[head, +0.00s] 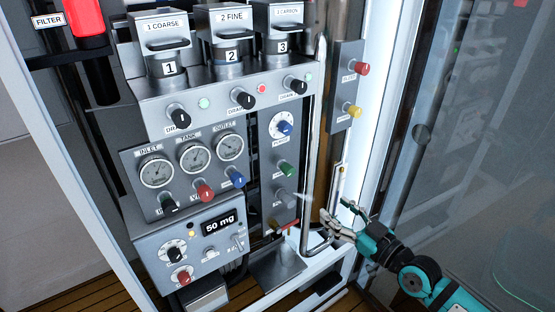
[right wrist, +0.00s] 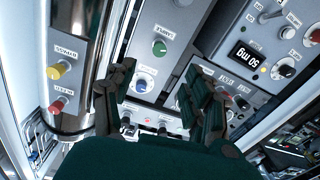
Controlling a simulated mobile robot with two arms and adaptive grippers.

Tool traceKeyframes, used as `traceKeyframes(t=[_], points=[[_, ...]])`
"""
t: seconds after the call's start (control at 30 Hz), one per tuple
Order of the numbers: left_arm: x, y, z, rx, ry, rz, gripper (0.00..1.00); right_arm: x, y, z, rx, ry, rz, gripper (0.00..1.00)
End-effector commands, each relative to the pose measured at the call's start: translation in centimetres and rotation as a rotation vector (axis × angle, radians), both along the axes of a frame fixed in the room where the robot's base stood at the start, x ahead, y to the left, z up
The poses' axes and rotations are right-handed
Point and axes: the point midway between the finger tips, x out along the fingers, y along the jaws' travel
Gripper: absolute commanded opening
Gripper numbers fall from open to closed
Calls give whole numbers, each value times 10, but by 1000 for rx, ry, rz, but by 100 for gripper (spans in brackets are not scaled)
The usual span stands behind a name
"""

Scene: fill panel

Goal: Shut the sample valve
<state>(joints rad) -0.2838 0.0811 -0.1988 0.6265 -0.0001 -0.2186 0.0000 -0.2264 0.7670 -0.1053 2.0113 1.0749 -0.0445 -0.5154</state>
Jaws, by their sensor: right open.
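A green knob (head: 286,168) sits on a narrow upright grey panel. It also shows in the right wrist view (right wrist: 159,47), beside a label that seems to read SAMPLE. A grey knob (head: 287,197) is just below it, and a red handle (head: 287,226) is lower still; their labels are too small to read. My right gripper (head: 329,222) is to the right of the red handle, in front of the bent pipe. In the right wrist view its fingers (right wrist: 160,92) are apart and empty, with the green knob beyond them. My left gripper is out of view.
A blue-and-white dial (head: 283,126) is above the green knob. Gauges with black, red and blue knobs (head: 204,190) and a box showing 50 mg (head: 219,223) are to the left. A metal pipe (head: 318,130) and red and yellow knobs (head: 354,111) are to the right.

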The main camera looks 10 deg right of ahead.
Motion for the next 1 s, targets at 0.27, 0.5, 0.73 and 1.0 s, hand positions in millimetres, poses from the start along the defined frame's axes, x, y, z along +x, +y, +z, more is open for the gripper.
traceKeyframes(t=[0.27, 0.5, 0.73, 1.0], points=[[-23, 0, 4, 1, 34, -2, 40, 25, 13, 9, 8, -13, 6, 53], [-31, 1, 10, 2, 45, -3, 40, 74, 33, 8, 8, -12, 5, 53], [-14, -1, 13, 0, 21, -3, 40, 119, 52, 6, 7, -10, 7, 53], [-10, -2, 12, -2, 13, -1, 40, 153, 67, 4, 5, -9, 7, 53]])
